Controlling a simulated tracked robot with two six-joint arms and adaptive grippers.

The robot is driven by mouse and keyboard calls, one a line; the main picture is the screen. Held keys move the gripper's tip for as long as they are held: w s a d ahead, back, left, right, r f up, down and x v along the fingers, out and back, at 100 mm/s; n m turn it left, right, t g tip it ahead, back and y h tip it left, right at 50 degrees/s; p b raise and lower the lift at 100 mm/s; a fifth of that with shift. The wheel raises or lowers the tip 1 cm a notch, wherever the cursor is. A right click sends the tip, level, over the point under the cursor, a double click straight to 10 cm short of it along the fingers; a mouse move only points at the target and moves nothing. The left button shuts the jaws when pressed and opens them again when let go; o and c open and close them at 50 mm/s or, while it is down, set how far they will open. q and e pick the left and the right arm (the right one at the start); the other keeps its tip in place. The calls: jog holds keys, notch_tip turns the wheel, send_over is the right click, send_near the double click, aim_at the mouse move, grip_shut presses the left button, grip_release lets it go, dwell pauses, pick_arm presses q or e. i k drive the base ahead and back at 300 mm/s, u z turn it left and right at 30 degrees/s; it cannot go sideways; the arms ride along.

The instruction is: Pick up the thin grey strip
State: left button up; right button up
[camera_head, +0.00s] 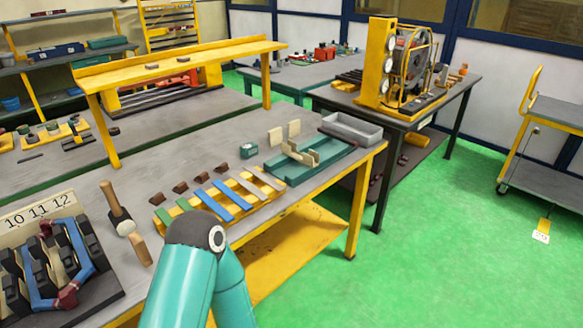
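Two greyish strips lie at the right end of a row on a low yellow rack (181,222) on the grey workbench. One pale grey strip (247,187) is beside the blue strips (230,194). The other grey strip (266,179) is at the far right, near the teal tray (335,158). I cannot tell which is thinner. Green strips (183,205) fill the left end of the rack. A teal link of my arm rises at the bottom centre, in front of the bench edge. Neither gripper shows.
Several small brown blocks (180,187) line the rack's back. A mallet (122,219) and a stand of black parts (72,262) are at left. The teal tray holds beige pieces (301,155). A grey bin (352,129) stands behind it.

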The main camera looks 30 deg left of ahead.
aim_at(256, 191)
jog(key=u, duration=0.15)
jog(key=i, duration=1.1)
jog(key=u, duration=0.6)
